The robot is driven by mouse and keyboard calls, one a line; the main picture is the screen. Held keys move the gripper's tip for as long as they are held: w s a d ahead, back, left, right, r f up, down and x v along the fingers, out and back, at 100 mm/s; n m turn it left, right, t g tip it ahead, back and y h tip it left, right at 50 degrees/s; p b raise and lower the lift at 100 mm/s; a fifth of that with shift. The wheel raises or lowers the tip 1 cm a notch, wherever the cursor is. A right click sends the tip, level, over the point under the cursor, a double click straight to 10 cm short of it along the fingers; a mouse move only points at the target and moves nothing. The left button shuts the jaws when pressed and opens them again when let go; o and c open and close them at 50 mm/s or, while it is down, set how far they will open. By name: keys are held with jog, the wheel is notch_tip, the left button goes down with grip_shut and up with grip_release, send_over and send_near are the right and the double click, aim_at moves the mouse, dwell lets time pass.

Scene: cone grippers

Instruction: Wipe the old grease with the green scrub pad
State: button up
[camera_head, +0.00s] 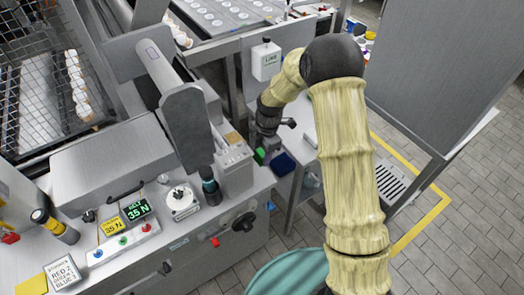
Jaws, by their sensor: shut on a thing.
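My gripper (267,148) is at the right end of the steel machine bench, at the end of my cream-sleeved arm, and points down. It is small in view. A small bright green piece, the green scrub pad (259,156), shows at its fingertips, and the jaws are shut on it. Whether the pad touches a surface cannot be told. No old grease can be made out at this distance; the gripper and wrist hide part of the area behind them.
A dark blue block (284,164) is just right of the gripper. A grey machine housing (234,168) stands close on the left. A white labelled box (266,61) is behind the wrist. A teal round bin (290,272) is below, and a tall steel panel (430,60) stands right.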

jog(key=shift+d+f+m, duration=0.25)
jog(key=shift+d+m, duration=0.3)
jog(key=shift+m, duration=0.25)
jog(key=d+f+m+t, duration=0.1)
jog(key=d+f+m, duration=0.1)
jog(key=d+m, duration=0.5)
jog(key=d+f+m+t+h, duration=0.1)
jog(key=d+m, duration=0.7)
jog(key=m, duration=0.8)
jog(key=shift+f+t+h, duration=0.3)
jog(key=shift+f+t, duration=0.1)
jog(key=shift+f, duration=0.45)
